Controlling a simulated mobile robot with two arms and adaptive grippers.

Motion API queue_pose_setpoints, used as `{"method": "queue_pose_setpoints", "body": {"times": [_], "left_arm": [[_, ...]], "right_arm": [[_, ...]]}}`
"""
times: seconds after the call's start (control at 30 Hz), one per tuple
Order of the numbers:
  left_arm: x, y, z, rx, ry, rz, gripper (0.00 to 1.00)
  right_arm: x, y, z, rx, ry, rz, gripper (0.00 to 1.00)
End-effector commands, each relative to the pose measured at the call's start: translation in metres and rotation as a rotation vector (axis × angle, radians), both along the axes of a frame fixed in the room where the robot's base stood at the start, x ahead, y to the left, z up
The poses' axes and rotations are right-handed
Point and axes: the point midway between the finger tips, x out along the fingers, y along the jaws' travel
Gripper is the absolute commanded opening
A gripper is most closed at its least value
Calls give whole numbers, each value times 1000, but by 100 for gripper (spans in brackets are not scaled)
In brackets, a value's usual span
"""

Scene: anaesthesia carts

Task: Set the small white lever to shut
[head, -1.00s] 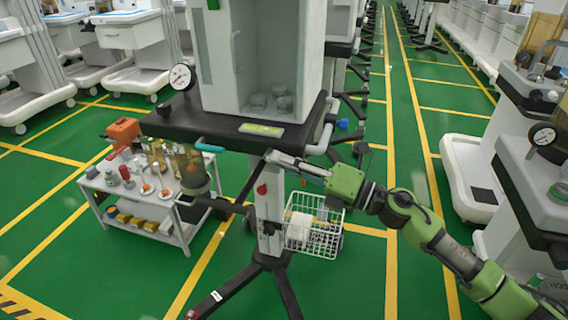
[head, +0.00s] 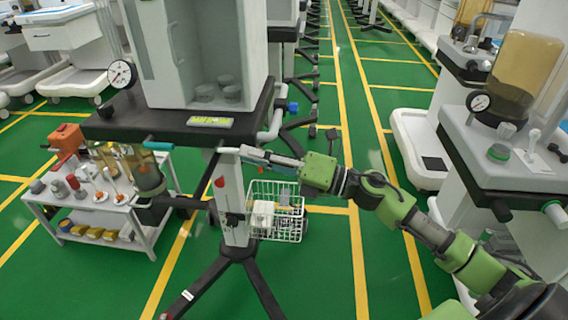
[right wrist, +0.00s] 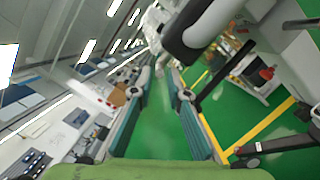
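My right gripper (head: 246,153) is far to the left of this lever, by the front edge of the middle cart. In the right wrist view the right gripper (right wrist: 158,75) shows two fingers apart with the green floor visible between them, so it is open and empty. My left gripper is not in view.
The middle cart's dark tray (head: 165,122) and white bent handle (head: 275,122) are close to my right gripper. A wire basket (head: 290,225) hangs below. A white side table (head: 150,245) with small items stands at left. A green aisle lies between the carts.

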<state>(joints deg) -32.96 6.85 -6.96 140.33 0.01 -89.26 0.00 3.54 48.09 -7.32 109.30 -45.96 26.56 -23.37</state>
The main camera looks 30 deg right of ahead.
Motion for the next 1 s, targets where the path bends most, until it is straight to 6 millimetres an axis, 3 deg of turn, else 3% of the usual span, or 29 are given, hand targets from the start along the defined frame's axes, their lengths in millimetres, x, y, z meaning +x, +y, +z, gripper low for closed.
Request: {"method": "queue_pose_setpoints", "body": {"times": [0.5,1.0], "left_arm": [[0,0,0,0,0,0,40],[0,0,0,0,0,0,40]], "right_arm": [[-49,-51,-10,0,2,-1,16],[-55,-57,-10,-1,-1,0,16]]}}
